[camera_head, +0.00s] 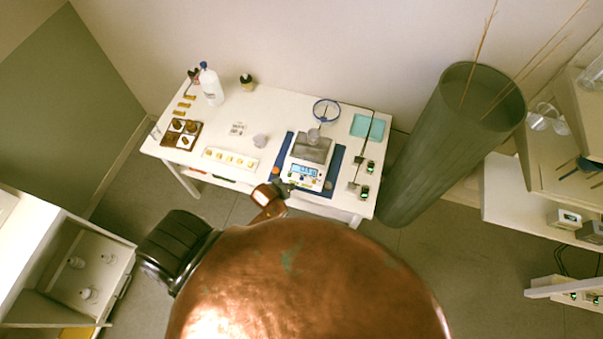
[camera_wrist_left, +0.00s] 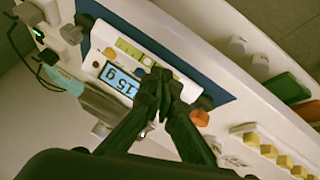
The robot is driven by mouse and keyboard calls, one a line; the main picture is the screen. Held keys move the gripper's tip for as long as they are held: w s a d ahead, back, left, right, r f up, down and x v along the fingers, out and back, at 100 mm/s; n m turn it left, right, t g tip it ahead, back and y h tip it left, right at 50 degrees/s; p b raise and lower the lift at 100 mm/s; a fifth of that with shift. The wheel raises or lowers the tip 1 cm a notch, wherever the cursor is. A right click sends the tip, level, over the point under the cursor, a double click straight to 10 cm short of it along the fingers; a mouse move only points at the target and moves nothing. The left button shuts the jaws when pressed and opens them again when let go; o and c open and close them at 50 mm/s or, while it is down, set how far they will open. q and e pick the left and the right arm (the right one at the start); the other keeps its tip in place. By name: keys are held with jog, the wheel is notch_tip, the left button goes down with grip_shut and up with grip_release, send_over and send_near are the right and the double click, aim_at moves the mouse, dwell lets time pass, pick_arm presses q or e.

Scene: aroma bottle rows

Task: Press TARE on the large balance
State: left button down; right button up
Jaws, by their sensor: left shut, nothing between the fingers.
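The large balance (camera_head: 308,170) stands on a blue mat (camera_head: 333,172) at the right part of the white table. A small clear cup (camera_head: 313,135) sits on its grey pan (camera_head: 311,150). Its lit blue display (camera_wrist_left: 123,83) and a row of yellow-green keys (camera_wrist_left: 135,52) show in the left wrist view. My left gripper (camera_wrist_left: 160,84) is shut and empty, its dark fingertips in front of the balance's front panel, over or beside the keys. They hide part of the panel, and I cannot tell whether they touch it. The TARE label is not readable. My right gripper is not in view.
A strip with several yellow pieces (camera_head: 230,160) lies left of the balance. A blue-rimmed dish (camera_head: 326,111) stands behind it. Small devices with green displays (camera_head: 365,192) stand to its right. An orange knob (camera_wrist_left: 200,118) is close to my left fingers.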

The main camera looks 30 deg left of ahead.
pick_arm(q)
jog(key=w+d+r+n+t+p, duration=0.1)
jog(key=w+r+n+p, duration=0.1)
jog(key=w+r, duration=0.5)
notch_tip(320, 180, up, 2)
jog(key=shift+t+h, duration=0.3)
jog(key=shift+t, duration=0.1)
jog(key=shift+f, duration=0.15)
jog(key=b, duration=0.7)
send_over(301, 180)
notch_tip(301, 180, down, 7)
jog(key=shift+a+f, duration=0.15)
jog(key=shift+w+f+b, duration=0.1)
jog(key=shift+f+b, duration=0.25)
jog(key=shift+f, duration=0.3)
jog(key=shift+f, duration=0.4)
